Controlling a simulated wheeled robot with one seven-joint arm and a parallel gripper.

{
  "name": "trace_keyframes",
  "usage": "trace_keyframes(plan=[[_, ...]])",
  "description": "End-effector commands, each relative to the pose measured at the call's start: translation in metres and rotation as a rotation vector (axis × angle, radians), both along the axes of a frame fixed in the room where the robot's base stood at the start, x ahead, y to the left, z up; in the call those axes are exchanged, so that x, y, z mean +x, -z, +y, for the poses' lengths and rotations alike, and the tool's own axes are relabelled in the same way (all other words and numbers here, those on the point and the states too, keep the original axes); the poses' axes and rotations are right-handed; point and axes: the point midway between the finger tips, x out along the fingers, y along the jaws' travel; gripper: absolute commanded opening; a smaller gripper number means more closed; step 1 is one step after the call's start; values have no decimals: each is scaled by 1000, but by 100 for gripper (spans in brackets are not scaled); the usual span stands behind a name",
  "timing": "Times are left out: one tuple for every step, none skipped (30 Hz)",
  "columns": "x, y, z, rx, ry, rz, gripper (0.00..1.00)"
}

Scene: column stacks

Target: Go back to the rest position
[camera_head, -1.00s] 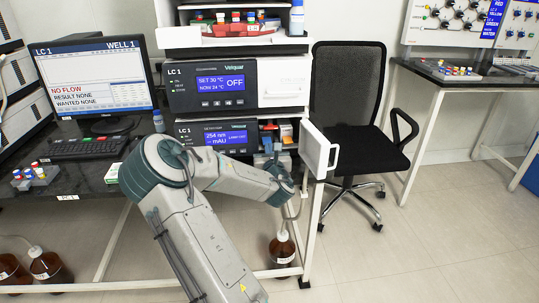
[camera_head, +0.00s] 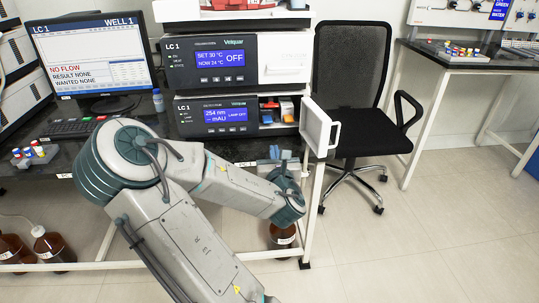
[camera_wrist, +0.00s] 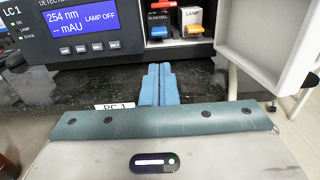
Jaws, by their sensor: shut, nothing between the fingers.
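My gripper (camera_head: 275,153) is at the end of my grey and teal arm, in front of the lower LC 1 unit (camera_head: 187,118). In the wrist view its two blue fingers (camera_wrist: 159,80) lie side by side, shut and empty. They point toward the unit's open compartment, where a blue block under a flow cell label (camera_wrist: 159,31) and an orange block under a lamp label (camera_wrist: 193,31) show. The fingers appear apart from the unit, over the dark bench top.
The unit's white door (camera_head: 318,128) stands open to the right of my gripper. A black chair (camera_head: 355,142) is beyond it. A monitor (camera_head: 95,55) and a vial rack (camera_head: 35,155) are on the bench at left. Brown bottles (camera_head: 52,248) stand below.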

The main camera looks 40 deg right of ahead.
Motion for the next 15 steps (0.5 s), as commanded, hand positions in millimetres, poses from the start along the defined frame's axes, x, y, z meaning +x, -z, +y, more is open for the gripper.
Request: trace_keyframes(plan=[[-1, 1, 1, 1, 0, -1, 0], [-1, 1, 1, 1, 0, 0, 0], [-2, 1, 1, 1, 0, 0, 0], [-2, 0, 1, 1, 0, 0, 0], [-2, 0, 1, 1, 0, 0, 0], [-2, 0, 1, 1, 0, 1, 0], [-2, 0, 1, 2, 0, 1, 0], [-2, 0, 1, 4, 1, 0, 0], [-2, 0, 1, 15, 4, -2, 0], [-2, 0, 0, 33, 9, -6, 0], [-3, 0, -1, 62, 17, -12, 0], [-3, 2, -2, 117, 32, -25, 0], [-4, 3, -4, 170, 48, -37, 0], [-4, 5, -5, 237, 67, -52, 0], [-5, 8, -5, 339, 97, -74, 0]])
